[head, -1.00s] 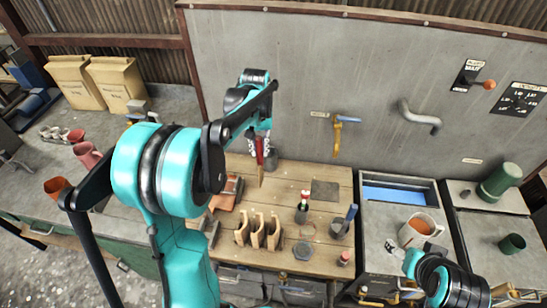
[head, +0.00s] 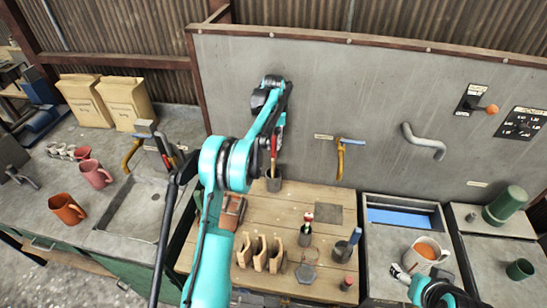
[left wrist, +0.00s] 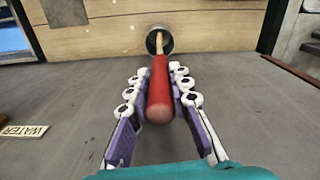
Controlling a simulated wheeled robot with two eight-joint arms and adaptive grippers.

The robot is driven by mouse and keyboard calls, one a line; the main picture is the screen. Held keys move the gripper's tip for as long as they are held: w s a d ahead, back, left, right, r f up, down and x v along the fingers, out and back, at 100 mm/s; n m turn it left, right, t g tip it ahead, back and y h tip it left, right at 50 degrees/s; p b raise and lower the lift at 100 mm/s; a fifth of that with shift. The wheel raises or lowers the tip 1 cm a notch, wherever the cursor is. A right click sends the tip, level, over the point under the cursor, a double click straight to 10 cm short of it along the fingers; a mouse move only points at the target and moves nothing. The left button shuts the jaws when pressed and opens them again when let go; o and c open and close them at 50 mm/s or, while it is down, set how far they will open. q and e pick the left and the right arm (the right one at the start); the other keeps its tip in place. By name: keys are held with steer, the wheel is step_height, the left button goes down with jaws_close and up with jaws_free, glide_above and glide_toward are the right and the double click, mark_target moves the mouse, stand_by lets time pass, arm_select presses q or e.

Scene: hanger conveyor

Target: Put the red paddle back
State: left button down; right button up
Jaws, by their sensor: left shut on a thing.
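The red paddle (head: 273,146) has a red handle and a pale wooden end. My left gripper (head: 274,136) is shut on the handle, near the grey wall. In the left wrist view the gripper's fingers (left wrist: 159,88) lie on both sides of the red handle (left wrist: 159,92). The pale end points into the mouth of a dark round pot (left wrist: 166,46). In the head view this pot (head: 273,184) stands at the back of the wooden bench, under the paddle. How deep the end sits is hidden. My right gripper (head: 399,272) is by an orange-filled mug, its fingers unclear.
The wooden bench (head: 320,260) holds wooden holders (head: 260,254), a dark cup with a red-topped item (head: 306,232) and a pot with a blue-handled tool (head: 343,248). A yellow-and-blue tap (head: 341,158) juts from the wall right of the paddle. A sink (head: 135,210) is left.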

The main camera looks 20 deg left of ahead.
mark_target(274, 156)
arm_select(q)
step_height(274, 156, down, 8)
steer(key=shift+r, duration=0.15)
stand_by(0.3)
steer(key=shift+s+b, duration=0.1)
steer(key=shift+b, duration=0.2)
steer(key=c, duration=1.8)
jaws_free()
steer(key=o, duration=0.4)
